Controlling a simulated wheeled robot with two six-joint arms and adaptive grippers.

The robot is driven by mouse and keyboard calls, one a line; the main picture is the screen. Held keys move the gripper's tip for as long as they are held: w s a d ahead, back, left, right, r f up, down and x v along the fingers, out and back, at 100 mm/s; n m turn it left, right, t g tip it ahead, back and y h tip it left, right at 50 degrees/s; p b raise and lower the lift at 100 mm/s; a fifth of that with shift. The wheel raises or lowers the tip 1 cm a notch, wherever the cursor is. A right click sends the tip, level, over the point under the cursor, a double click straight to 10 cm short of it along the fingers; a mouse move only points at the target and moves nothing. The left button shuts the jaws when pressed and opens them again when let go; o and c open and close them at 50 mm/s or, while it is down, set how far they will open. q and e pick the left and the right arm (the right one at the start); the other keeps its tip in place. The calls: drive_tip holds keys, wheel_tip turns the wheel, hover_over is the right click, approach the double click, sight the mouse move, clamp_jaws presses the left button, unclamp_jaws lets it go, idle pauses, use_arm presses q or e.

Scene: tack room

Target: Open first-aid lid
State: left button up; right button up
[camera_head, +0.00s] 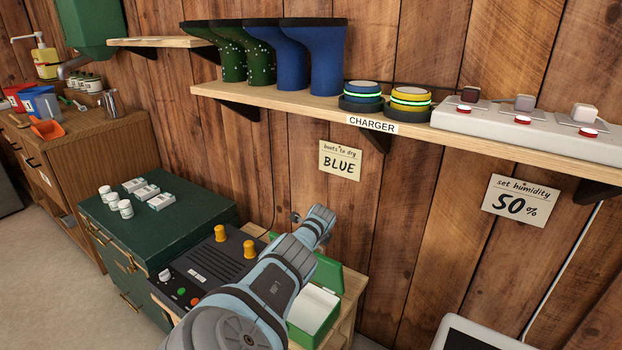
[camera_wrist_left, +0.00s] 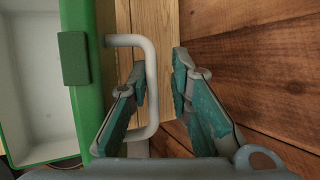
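The green first-aid box (camera_head: 302,336) stands on a wooden surface, partly behind my left arm. Its pale inside shows, and a green panel that looks like its raised lid (camera_head: 330,272) is at the back. In the left wrist view the green box (camera_wrist_left: 88,110) is at the left, with a pale inside and a dark green block on its rim. A white handle (camera_wrist_left: 152,90) sticks out from its side. My left gripper (camera_wrist_left: 160,68) is open. The handle's bar appears between its fingers; contact is unclear. My right gripper is not in view.
A dark control box (camera_head: 205,268) with yellow knobs stands just left of my arm. A green cabinet (camera_head: 150,235) with small white containers is further left. A shelf (camera_head: 290,103) with boots and chargers runs above. The plank wall is close behind.

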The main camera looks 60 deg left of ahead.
use_arm(q)
drive_tip(key=shift+s+d+f, duration=0.1)
drive_tip(key=shift+s+f, duration=0.05)
drive_tip(key=shift+s+r, duration=0.1)
drive_tip(key=shift+r, duration=0.4)
drive_tip(key=v, duration=1.1)
drive_tip(key=shift+d, duration=0.3)
